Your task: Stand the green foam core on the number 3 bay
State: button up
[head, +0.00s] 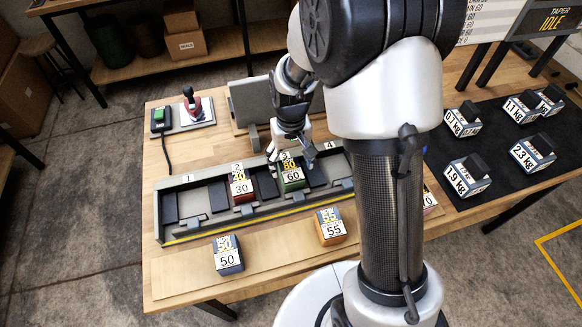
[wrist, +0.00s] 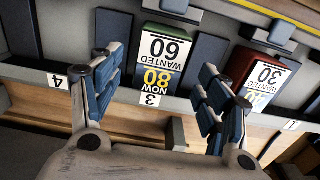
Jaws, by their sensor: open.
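The green foam core (head: 291,187), with a label reading NOW 80, WANTED 60, stands upright in the number 3 bay of the grey rack (head: 206,229). In the wrist view the core (wrist: 174,62) lies just behind the number 3 plate (wrist: 150,99), between the spread fingers. My gripper (head: 294,150) is open and empty at the back of that bay; it also shows in the wrist view (wrist: 161,97). I see no finger clearly touching the core. The core's base is partly hidden.
A red core (head: 243,190) marked 30 stands in bay 2. A blue core (head: 228,257) and an orange core (head: 331,228) are on the front wooden strip. Several weights, including one marked 1.9 kg (head: 467,178), sit on the right-hand dark mat. A joystick box (head: 190,112) stands back left.

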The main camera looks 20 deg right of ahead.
aim_at(291, 170)
jog(key=s+r+t+p, duration=0.1)
jog(key=s+r, duration=0.4)
jog(key=r, duration=0.5)
jog(key=s+r+t, duration=0.1)
jog(key=s+r, duration=0.3)
jog(key=r, duration=0.6)
jog(key=s+r+t, duration=0.2)
jog(key=s+r, duration=0.1)
jog(key=s, duration=0.9)
jog(key=shift+s+r+t, duration=0.25)
jog(key=shift+r+t, duration=0.05)
jog(key=shift+d, duration=0.15)
